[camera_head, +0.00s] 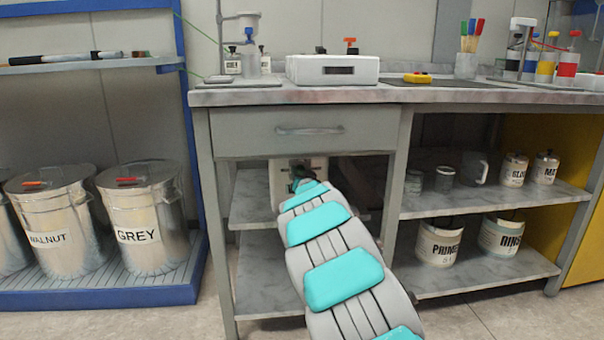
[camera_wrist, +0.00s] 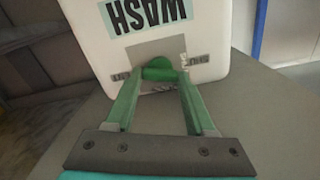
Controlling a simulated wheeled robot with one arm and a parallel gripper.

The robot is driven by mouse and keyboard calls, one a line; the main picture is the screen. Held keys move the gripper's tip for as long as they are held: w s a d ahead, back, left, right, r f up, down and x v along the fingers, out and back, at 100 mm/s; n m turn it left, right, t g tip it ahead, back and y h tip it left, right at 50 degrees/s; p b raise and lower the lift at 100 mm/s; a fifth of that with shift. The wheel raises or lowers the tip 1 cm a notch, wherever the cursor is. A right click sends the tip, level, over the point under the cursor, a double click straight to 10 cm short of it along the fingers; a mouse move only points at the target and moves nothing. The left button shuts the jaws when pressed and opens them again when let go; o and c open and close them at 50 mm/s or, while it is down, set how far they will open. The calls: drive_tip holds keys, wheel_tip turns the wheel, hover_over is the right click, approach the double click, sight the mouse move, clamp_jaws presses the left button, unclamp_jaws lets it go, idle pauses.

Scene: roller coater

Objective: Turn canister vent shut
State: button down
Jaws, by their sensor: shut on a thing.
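A white canister (camera_wrist: 208,28) labelled WASH, upside down in the wrist view, has a grey plate (camera_wrist: 135,54) on its face. A green vent knob (camera_wrist: 160,64) sits on that plate, between small dark labels on either side that I cannot read. My gripper (camera_wrist: 162,78) is shut on the green knob, one green finger at each side. In the head view the canister (camera_head: 284,168) stands on the shelf under the drawer. My arm reaches up to it and hides most of its front, the knob included.
The drawer (camera_head: 278,130) and bench top lie just above the canister. A table leg (camera_head: 217,220) stands to its left. Jars and PRIMER and RINSE tubs fill the right shelves. GREY (camera_head: 150,215) and WALNUT buckets stand on a blue rack at left.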

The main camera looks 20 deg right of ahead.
drive_tip(key=shift+n+b, duration=0.3)
drive_tip(key=shift+n, duration=0.2)
drive_tip(key=shift+n+b, duration=0.45)
drive_tip(key=shift+n, duration=0.95)
drive_tip(key=shift+f, duration=0.1)
drive_tip(key=shift+c, duration=1.2)
unclamp_jaws()
drive_tip(key=shift+a, duration=0.1)
drive_tip(key=shift+p+v, duration=0.4)
drive_tip(key=shift+v, duration=3.5)
drive_tip(key=shift+s, duration=0.1)
